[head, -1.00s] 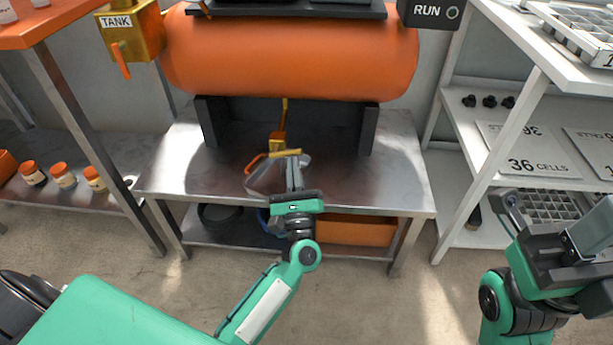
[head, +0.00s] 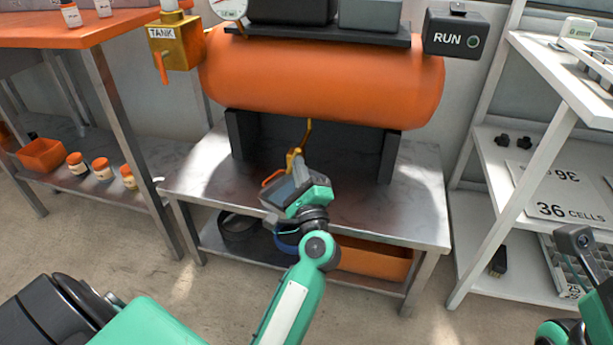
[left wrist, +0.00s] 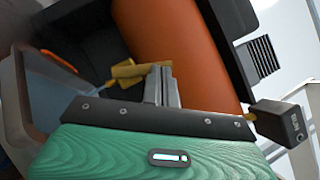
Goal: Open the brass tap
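The brass tap (head: 294,156) hangs on a thin bent pipe under the orange tank (head: 320,80). My green gripper body hides part of the tap in the head view.
The tank stands on black supports on a metal table (head: 400,215). A second brass valve, labelled TANK (head: 175,45), with an orange lever, is at upper left. An orange crate (head: 375,260) sits on the shelf below. White shelving (head: 500,215) stands on the right.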

